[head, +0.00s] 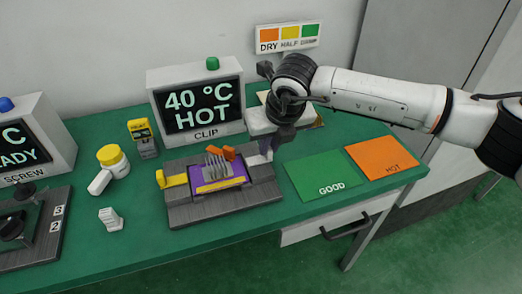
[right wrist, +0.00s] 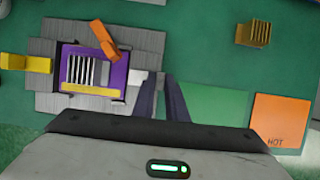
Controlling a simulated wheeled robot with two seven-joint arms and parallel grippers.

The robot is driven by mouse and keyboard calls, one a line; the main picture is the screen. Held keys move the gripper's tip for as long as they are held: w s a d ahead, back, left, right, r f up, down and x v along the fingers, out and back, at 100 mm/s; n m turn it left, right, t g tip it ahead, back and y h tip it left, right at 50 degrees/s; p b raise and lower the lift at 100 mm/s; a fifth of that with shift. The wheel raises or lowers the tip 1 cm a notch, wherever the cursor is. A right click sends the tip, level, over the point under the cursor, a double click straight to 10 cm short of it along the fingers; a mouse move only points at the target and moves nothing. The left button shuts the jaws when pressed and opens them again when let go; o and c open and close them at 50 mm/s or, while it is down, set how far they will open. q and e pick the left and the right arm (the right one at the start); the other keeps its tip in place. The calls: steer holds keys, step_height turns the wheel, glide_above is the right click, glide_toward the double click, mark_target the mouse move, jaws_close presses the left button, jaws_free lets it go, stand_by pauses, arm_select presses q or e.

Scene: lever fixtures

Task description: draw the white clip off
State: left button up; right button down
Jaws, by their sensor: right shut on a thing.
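The white clip (head: 256,160) is at the right side of the grey fixture (head: 222,211), beside the purple board (head: 206,186) with its finned grey part. It also shows in the right wrist view (right wrist: 140,77), just left of my fingers. My right gripper (head: 267,150) reaches down there and is shut on the white clip; the fingers partly hide it. The right wrist view shows the gripper fingers (right wrist: 160,92) at the fixture's right edge. A yellow clip (head: 172,180) is on the fixture's left side. An orange lever (head: 222,153) lies across the board's back edge. My left gripper is not in view.
A display reading "40 °C HOT" (head: 198,108) stands behind the fixture. A green GOOD mat (head: 318,174) and an orange HOT mat (head: 382,157) lie to the right. A brown finned block (right wrist: 253,33) lies behind.

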steer(key=c, duration=1.8)
jaws_free()
steer(key=shift+w+d, duration=0.1)
steer(key=shift+d, duration=0.2)
steer(key=shift+o, duration=0.2)
steer(key=shift+a, duration=0.1)
steer(key=b+v, duration=0.1)
steer(key=v, duration=0.9)
steer(key=shift+r, duration=0.2)
